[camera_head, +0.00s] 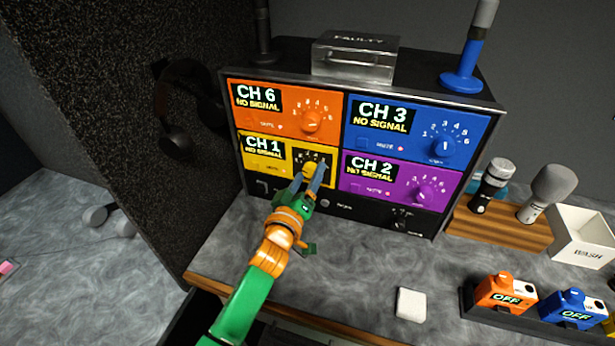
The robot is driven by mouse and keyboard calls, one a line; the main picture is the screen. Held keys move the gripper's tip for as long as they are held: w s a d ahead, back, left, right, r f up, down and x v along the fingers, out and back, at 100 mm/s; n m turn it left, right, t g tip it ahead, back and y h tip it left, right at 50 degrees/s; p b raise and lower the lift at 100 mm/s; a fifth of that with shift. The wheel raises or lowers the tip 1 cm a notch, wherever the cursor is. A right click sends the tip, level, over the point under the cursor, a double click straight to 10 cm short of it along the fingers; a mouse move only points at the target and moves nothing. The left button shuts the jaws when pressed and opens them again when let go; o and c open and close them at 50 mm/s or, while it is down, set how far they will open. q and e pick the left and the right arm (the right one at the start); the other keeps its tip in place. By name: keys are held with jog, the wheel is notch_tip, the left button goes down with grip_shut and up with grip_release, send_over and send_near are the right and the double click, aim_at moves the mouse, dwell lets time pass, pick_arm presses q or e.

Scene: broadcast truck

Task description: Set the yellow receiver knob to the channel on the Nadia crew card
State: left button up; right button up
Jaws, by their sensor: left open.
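The receiver rack (420,220) stands on the counter with orange, blue, yellow and purple panels. The yellow panel (247,160) is at lower left, and its display (264,148) reads CH 1, NO SIGNAL. The yellow knob (310,167) sits at the panel's right side on a dark dial with numbers, partly covered by my gripper. My left gripper (312,176) is open with its fingertips at the yellow knob; I cannot tell whether they touch it. The Nadia crew card is not visible. My right gripper is not in view.
The orange knob (312,121) is just above and the purple knob (424,192) to the right. A clear FAULTY box (355,57) and a blue antenna (467,60) are on top. Microphones (491,184), a WASH bin (584,237) and transmitters (505,293) stand right. A white block (411,304) lies in front.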

pick_arm(q)
jog(key=shift+s, duration=0.1)
jog(key=shift+s+a+r, duration=0.1)
jog(key=c, duration=0.4)
grip_shut()
